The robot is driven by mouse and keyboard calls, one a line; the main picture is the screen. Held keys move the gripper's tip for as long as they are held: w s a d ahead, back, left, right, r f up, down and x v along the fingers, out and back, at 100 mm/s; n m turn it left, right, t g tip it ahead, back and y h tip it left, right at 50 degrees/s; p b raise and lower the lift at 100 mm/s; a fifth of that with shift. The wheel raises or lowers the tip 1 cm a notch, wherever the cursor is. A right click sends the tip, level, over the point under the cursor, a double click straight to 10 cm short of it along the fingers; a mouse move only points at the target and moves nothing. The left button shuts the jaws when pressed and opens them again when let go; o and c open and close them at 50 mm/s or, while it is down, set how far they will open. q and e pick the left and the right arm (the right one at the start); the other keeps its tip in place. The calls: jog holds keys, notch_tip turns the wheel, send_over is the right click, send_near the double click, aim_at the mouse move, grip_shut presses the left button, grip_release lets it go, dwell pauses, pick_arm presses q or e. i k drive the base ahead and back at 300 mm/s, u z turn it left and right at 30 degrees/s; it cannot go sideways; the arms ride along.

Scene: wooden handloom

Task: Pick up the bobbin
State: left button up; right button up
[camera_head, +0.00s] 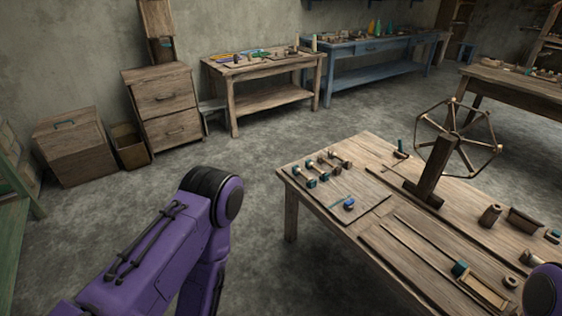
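Several small bobbins with dark, teal and reddish thread (323,169) lie in a group on a board at the left end of the near wooden table. A single blue bobbin (348,204) lies apart, nearer the front of that board. I cannot tell which bobbin the task means. My purple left arm comes in from the lower left, over the floor and left of the table. Its gripper is not in view. Only a rounded purple part of my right arm shows at the lower right corner, and its gripper is out of view too.
The near table (291,196) also bears a spoked wheel on a post (458,140), long rods, a teal-ended piece (459,269) and small wooden parts. A wooden bench (264,97), a blue bench (370,72) and drawers (162,105) stand behind. The floor between is clear.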

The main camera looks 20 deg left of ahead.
aim_at(322, 159)
jog(key=u, duration=0.35)
jog(key=k, duration=0.65)
jog(key=u, duration=0.8)
jog(key=i, duration=1.75)
jog(key=z, duration=0.55)
